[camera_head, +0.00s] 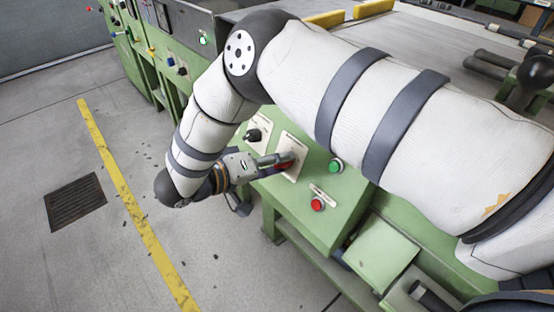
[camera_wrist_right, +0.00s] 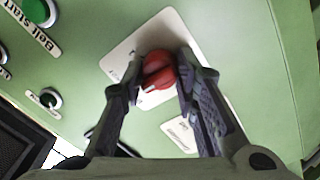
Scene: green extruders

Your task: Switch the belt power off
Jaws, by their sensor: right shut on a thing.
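A red rotary knob (camera_wrist_right: 158,70) sits on a pale plate (camera_wrist_right: 122,58) on the green control panel (camera_head: 318,220). My right gripper (camera_wrist_right: 163,78) has its two fingers on either side of the knob and is shut on it. In the head view the right gripper (camera_head: 278,162) reaches the panel at the same red knob (camera_head: 285,167), partly hidden by the fingers. The plate's lettering is mostly covered or too small to read. My left gripper is not in view.
A green button (camera_wrist_right: 36,10) labelled "Belt start" is on the panel, with a red button (camera_head: 317,204) below a small label. A black selector (camera_head: 252,135) is left of the knob. The concrete floor (camera_head: 120,250) on the left is open, with a yellow line (camera_head: 130,200).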

